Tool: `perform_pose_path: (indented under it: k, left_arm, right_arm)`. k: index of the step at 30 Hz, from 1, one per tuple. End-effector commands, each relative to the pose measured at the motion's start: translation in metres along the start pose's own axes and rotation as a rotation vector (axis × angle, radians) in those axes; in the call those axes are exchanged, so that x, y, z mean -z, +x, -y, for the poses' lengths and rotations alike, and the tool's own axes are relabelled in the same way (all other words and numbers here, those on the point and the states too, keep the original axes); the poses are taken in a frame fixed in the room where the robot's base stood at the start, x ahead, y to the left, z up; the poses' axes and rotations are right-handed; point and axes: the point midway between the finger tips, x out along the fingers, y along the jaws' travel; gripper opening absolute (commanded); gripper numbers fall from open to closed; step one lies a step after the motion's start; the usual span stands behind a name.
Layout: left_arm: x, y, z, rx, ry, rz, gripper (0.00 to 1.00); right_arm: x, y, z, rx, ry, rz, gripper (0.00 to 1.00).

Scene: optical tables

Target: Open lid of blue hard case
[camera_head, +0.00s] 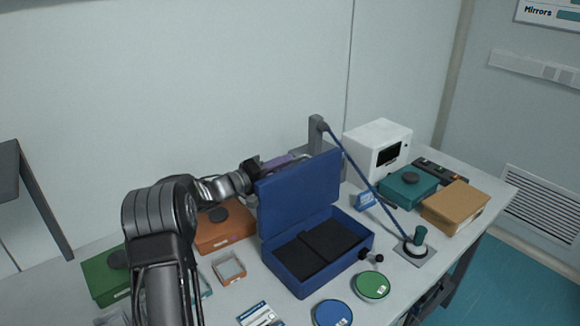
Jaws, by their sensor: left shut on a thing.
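The blue hard case (319,277) stands on the table with its lid (300,193) raised, roughly upright at the back. Dark foam inserts (318,248) show inside the open base. My left gripper (256,171) is at the lid's upper left corner, shut on the lid; its fingertips are partly hidden. A dark shape (432,298) at the table's front right edge looks like part of my right gripper; its jaws cannot be made out.
Orange (226,236) and green (103,279) boxes stand left of the case. Green (371,286) and blue (332,313) round discs lie in front. A leaning blue rod (365,176), teal box (408,190), tan box (455,207) and white instrument (376,148) stand right.

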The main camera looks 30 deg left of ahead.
Motion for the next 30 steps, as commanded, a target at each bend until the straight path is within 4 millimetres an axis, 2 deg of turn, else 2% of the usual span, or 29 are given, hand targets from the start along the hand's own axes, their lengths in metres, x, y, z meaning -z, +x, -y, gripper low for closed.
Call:
perform_pose_path:
  k: [1, 3, 19, 20, 21, 26, 30]
  left_arm:
    - [-0.0019, -0.0025, 0.0139, 0.019, -0.026, 0.005, 0.0]
    - [0.0008, -0.0026, 0.0166, 0.019, -0.048, 0.006, 0.0]
    - [0.0038, -0.0027, 0.0203, 0.02, -0.081, 0.008, 0.0]
    - [0.0037, -0.0027, 0.0203, 0.02, -0.081, 0.008, 0.17]
    - [0.0036, -0.0026, 0.0204, 0.02, -0.081, 0.008, 0.2]
    - [0.0043, -0.0021, 0.0186, 0.017, -0.079, 0.007, 0.33]
    - [0.0052, -0.0016, 0.0163, 0.013, -0.078, 0.006, 0.33]
  right_arm:
    - [0.0, 0.0009, -0.0003, 0.0, 0.0, 0.0, 0.36]
    - [0.0001, 0.0009, -0.0004, 0.0, 0.0, 0.0, 0.36]
    - [0.0001, 0.001, -0.0004, 0.0, 0.0, 0.0, 0.36]
    - [0.0001, 0.001, -0.0004, 0.0, 0.0, 0.0, 0.36]
    - [0.0001, 0.001, -0.0004, 0.0, 0.0, 0.0, 0.36]
    - [0.0001, 0.0008, -0.0003, 0.0, 0.0, 0.0, 0.36]
    - [0.0001, 0.0006, -0.0002, 0.0, 0.0, 0.0, 0.36]
